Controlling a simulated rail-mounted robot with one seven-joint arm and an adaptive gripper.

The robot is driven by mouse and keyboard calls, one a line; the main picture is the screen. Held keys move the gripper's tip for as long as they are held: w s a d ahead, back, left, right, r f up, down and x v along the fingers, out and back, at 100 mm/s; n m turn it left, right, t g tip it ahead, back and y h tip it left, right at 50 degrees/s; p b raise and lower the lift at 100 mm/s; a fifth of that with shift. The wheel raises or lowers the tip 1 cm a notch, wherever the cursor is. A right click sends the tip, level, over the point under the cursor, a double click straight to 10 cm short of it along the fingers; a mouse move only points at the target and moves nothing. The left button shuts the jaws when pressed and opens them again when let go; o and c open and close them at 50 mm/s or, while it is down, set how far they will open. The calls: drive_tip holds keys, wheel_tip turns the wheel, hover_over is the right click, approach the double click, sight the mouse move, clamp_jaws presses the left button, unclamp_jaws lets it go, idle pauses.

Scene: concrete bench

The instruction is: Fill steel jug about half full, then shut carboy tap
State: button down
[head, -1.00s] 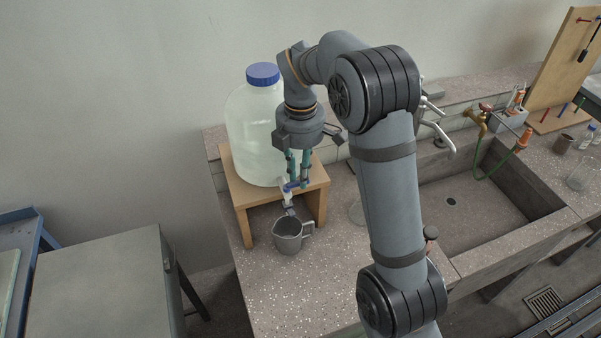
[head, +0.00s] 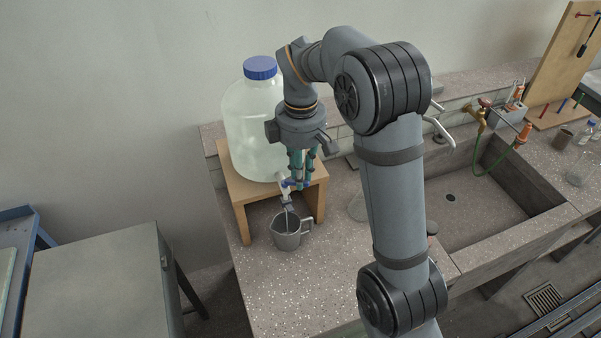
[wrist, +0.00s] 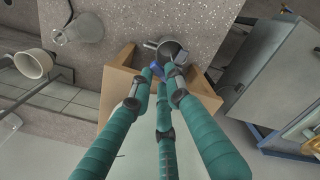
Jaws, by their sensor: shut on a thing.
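The steel jug (head: 287,238) stands upright on the bench under the spout of the carboy tap (head: 285,197). A thin pale line, seemingly a water stream, runs from the spout into the jug; the level inside cannot be made out. The clear carboy (head: 252,125) with a blue cap sits on a wooden stand (head: 240,193). My gripper (head: 299,184) is shut on the tap's blue handle (head: 288,183), its fingers partly hiding it. In the wrist view the blue handle (wrist: 157,70) lies between the fingertips, with the jug (wrist: 172,47) just beyond.
A clear glass vessel (head: 358,207) stands on the bench right of the jug, partly behind my arm. The sink (head: 470,205) is farther right, with a brass tap and green hose. Bench in front of the jug is clear.

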idle(0.4)
drive_tip(key=c, duration=1.7)
unclamp_jaws()
drive_tip(key=shift+o, duration=0.2)
wheel_tip(320, 180, up, 12)
